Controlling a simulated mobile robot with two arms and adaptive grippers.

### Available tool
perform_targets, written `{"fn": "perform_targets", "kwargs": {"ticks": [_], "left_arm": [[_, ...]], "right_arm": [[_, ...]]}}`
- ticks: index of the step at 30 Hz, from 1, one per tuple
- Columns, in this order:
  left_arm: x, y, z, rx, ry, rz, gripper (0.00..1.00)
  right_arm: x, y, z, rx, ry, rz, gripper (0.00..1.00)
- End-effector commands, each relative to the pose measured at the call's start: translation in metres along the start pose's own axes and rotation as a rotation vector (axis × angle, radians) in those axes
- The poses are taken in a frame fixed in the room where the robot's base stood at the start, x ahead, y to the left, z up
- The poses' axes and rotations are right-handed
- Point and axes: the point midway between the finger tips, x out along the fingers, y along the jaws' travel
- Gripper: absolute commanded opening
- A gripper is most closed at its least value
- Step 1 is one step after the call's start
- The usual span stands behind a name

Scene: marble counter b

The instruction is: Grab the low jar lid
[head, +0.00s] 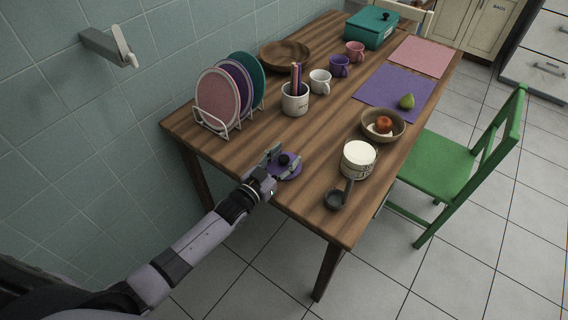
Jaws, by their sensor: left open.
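A low purple jar lid (292,172) with a dark round knob (284,159) lies on the wooden table near its front left edge. My left gripper (282,157) comes in from the lower left and is open. Its fingers are at the lid, one on each side of the knob as seen from here. The gripper hides part of the lid's near left side. I cannot tell whether the fingers touch the lid. My right gripper is not in view.
A utensil crock (295,100) and a plate rack (214,125) stand behind. A fruit bowl (383,125) is further right. The wooden table (240,155) is bare left of the lid.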

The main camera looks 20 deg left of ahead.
Motion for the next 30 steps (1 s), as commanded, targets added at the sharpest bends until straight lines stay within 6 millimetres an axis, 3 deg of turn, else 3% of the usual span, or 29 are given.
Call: {"fn": "perform_targets", "kwargs": {"ticks": [22,30], "left_arm": [[-0.0004,-0.0004,-0.0003,0.001,0.001,0.0,0.01],[-0.0003,-0.0004,-0.0009,0.001,0.001,0.0,0.0]], "right_arm": [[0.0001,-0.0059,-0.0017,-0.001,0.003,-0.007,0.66],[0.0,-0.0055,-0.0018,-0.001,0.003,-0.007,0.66]]}}
